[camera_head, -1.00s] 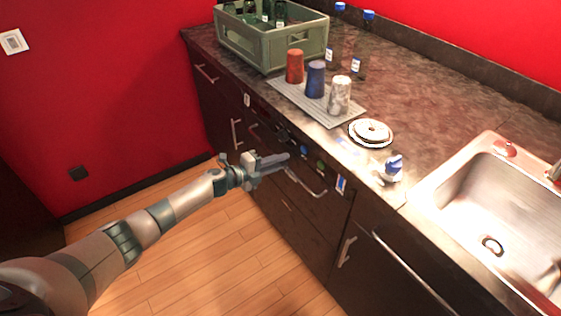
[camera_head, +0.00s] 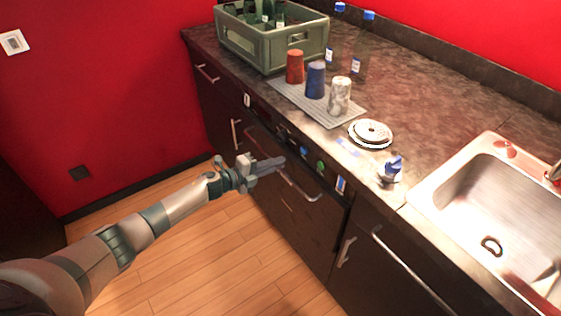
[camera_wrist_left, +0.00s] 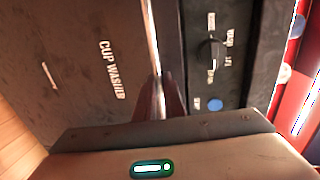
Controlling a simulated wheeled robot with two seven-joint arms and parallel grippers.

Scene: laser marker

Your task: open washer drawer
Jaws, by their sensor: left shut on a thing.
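The cup washer drawer front (camera_head: 290,215) is a dark panel under the counter with a long silver bar handle (camera_head: 300,190). My left gripper (camera_head: 281,163) is at this handle. In the left wrist view, the drawer front (camera_wrist_left: 75,75) carries the words CUP WASHER, and the silver handle (camera_wrist_left: 153,45) runs down between the fingers of my left gripper (camera_wrist_left: 160,100), which is shut on it. The drawer stands slightly out from the control panel (camera_wrist_left: 213,60), which has a dark knob and a blue button. My right gripper is not in view.
Cups stand on a grey drying mat (camera_head: 285,92) on the counter, beside a green bottle crate (camera_head: 250,45). A steel sink (camera_head: 500,200) is at right. Other dark cabinets flank the washer. The wooden floor (camera_head: 215,255) in front is clear.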

